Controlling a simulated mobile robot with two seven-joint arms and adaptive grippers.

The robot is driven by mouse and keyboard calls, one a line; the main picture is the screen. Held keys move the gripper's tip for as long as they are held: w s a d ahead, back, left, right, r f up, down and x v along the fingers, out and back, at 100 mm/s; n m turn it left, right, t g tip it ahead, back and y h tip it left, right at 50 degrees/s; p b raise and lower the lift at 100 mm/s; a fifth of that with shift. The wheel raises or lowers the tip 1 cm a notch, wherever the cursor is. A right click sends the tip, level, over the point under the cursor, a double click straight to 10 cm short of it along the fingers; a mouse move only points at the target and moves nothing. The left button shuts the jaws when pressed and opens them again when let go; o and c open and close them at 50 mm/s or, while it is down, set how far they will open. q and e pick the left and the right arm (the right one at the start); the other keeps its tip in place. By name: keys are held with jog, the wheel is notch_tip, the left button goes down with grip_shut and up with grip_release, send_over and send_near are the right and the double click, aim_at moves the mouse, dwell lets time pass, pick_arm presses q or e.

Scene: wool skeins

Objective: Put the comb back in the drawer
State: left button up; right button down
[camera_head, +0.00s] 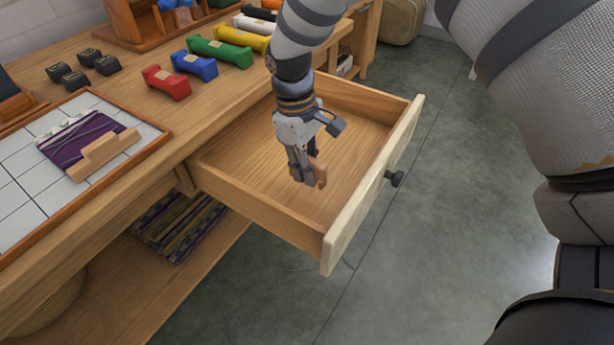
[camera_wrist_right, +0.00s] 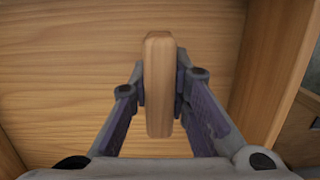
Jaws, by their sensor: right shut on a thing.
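The drawer (camera_head: 362,202) is pulled open from the wooden table, and no loose object shows on the bare part of its floor. My right gripper (camera_head: 308,177) points down inside the drawer's outline. It is shut on the wooden comb (camera_head: 320,173), which is mostly hidden by the fingers. In the right wrist view the comb (camera_wrist_right: 159,85) shows end-on as a narrow wooden bar between the two fingers, above the drawer floor (camera_wrist_right: 70,60). I cannot tell if it touches the floor. My left gripper is not in view.
A tray (camera_head: 166,136) with a purple weaving (camera_head: 75,140) and a wooden piece (camera_head: 103,154) lies on the table at left. Red (camera_head: 166,83), blue (camera_head: 195,66), green (camera_head: 218,52) and other wool skeins lie behind. The drawer's dark knob (camera_head: 394,178) faces open floor.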

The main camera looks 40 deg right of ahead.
aim_at(312, 191)
jog(key=shift+w+d+f+b, duration=0.15)
jog(key=shift+d+f, duration=0.1)
jog(key=shift+f, duration=0.8)
jog(key=shift+w+d+f+b, duration=0.1)
jog(key=shift+d+f+b, duration=0.1)
jog(key=shift+f, duration=0.85)
jog(key=c, duration=1.5)
grip_release()
jog(key=r, duration=0.4)
jog(key=w+r, duration=0.1)
jog(key=r, duration=0.3)
jog(key=r+p, duration=0.1)
jog(key=r, duration=0.3)
jog(key=shift+w+a+r, duration=0.1)
jog(key=shift+w+a, duration=0.2)
jog(key=shift+a, duration=0.1)
